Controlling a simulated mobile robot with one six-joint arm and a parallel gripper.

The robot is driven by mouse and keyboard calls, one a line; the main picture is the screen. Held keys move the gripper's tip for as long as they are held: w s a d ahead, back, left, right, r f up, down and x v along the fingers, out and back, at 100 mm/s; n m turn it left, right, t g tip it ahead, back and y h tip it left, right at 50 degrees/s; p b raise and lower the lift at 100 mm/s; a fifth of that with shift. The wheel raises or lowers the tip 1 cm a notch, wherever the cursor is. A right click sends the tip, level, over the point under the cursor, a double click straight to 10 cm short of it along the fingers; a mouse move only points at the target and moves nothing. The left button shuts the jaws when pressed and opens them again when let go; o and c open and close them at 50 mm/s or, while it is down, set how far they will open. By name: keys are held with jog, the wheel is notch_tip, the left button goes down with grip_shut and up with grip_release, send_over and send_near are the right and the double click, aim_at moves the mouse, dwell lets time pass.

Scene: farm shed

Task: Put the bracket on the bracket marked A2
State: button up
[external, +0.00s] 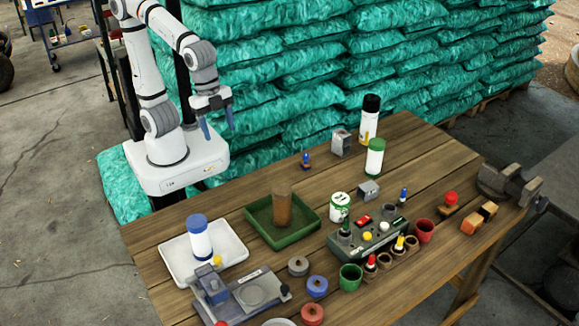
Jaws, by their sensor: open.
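My gripper (219,131) is open and empty, with its blue fingers pointing down. It hangs at the upper left, in front of the stacked sacks. Two grey metal pieces that look like brackets are on the wooden table. One grey bracket (340,142) stands at the back, left of a white bottle with a black cap. A smaller grey bracket (369,191) sits nearer the middle, right of a white and green can. Both are apart from each other and from my gripper. No A2 mark is readable, so I cannot tell which is marked.
A white bottle with a green cap (375,158) stands between the brackets. A green tray (262,236) holds a brown cup; a white tray (172,268) holds a blue-lidded jar. A control box (350,250) and several small items crowd the front. Bare table lies around (420,150).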

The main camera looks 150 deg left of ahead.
jog(key=s+d+f, duration=0.4)
jog(key=s+d, duration=0.4)
jog(key=shift+s+t+h, duration=0.3)
jog(key=shift+t, duration=0.1)
